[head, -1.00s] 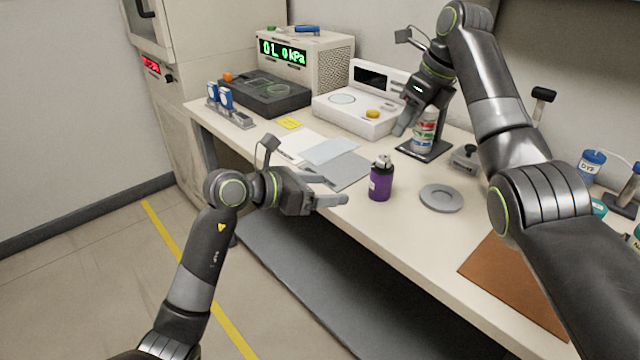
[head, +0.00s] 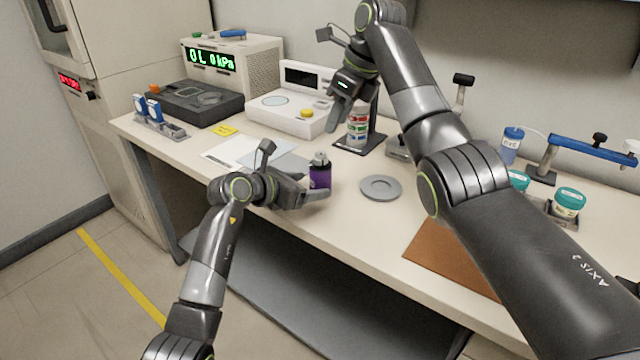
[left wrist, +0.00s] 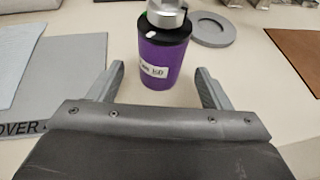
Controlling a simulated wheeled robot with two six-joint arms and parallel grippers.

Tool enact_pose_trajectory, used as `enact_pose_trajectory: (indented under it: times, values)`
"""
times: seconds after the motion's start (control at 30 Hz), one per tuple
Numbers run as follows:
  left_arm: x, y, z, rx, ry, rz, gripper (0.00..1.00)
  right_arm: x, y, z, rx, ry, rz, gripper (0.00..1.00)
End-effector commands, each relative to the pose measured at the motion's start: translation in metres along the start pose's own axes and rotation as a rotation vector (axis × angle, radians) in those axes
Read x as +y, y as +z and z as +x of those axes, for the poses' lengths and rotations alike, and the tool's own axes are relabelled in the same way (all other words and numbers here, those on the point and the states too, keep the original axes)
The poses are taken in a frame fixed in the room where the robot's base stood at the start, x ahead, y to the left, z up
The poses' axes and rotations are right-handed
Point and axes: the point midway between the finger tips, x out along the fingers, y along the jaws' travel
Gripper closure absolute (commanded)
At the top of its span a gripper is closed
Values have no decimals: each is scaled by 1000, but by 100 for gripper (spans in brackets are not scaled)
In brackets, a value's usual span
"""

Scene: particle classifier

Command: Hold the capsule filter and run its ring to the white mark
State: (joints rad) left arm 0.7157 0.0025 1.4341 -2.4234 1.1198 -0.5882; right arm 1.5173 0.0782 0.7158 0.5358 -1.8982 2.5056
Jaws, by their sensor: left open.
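The purple capsule filter (head: 320,176) stands upright on the bench near its front edge, with a black collar and a silver top. In the left wrist view the purple filter (left wrist: 164,62) shows a white label and a small white mark on its black collar. My left gripper (head: 316,188) is open, its fingertips at either side of the filter's lower body, with gaps visible in the left wrist view (left wrist: 159,68). My right gripper (head: 336,118) hangs at the back beside a white bottle with coloured bands (head: 358,128); its jaw opening is unclear.
A grey round dish (head: 380,187) lies right of the filter, and a brown mat (head: 452,258) nearer the front. Flat sheets (head: 236,151) lie to the left. A white scale (head: 290,112) and a display box (head: 232,65) stand behind. Jars (head: 568,202) stand at right.

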Motion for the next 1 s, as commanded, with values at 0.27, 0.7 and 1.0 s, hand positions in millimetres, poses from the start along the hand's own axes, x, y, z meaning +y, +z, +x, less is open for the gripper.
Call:
enact_pose_trajectory:
  times: [0.27,0.7,1.0]
  values:
    - [0,0,35,0,-1,0,28,0,0,0,0,0,0,64]
    - [0,0,47,0,0,1,28,0,0,0,0,0,0,64]
    - [0,0,47,0,0,0,56,0,0,0,0,0,0,64]
